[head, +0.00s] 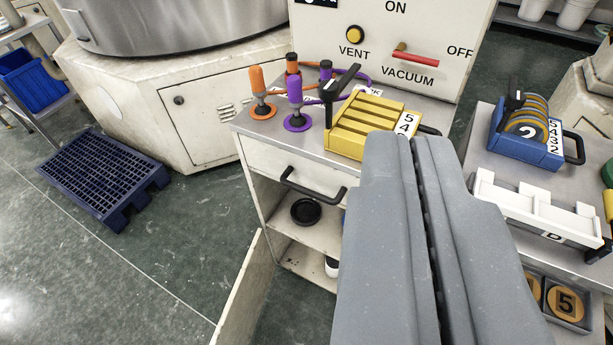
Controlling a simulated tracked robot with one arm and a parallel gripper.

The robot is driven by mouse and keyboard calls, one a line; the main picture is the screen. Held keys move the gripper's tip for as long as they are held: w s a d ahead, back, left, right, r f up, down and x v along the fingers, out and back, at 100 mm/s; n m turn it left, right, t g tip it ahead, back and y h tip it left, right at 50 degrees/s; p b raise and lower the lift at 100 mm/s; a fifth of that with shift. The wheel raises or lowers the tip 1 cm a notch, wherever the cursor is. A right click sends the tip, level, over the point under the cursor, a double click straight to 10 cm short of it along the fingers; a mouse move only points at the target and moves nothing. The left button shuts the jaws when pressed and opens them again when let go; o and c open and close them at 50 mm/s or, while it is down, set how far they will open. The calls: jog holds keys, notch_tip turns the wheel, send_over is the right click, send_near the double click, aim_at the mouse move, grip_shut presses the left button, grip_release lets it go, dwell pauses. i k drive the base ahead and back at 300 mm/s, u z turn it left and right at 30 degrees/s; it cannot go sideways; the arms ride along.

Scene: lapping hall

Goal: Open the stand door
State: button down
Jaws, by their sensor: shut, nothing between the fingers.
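The stand (265,175) is a white cabinet with a grey top and a drawer front with a black handle (312,188). Its door (246,290) is a pale panel at the bottom left, standing swung out from the stand's left side. The compartment behind it is open to view, with a black round dish (306,211) on a shelf. My gripper (408,145) is shut and empty. It overlaps the stand's right part in the picture and hides some of the inside. The door is to its lower left, apart from it.
A yellow slotted rack (366,128) and orange and purple suction tools (296,108) stand on the top. A vacuum panel (425,30) rises behind. A blue pallet (100,170) lies at left. A blue disc rack (527,135) is at right. Floor left of the door is clear.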

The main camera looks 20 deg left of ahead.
aim_at(236, 324)
jog(key=z, duration=0.85)
jog(key=k, duration=1.5)
jog(key=u, duration=0.5)
jog(key=i, duration=1)
jog(key=z, duration=0.1)
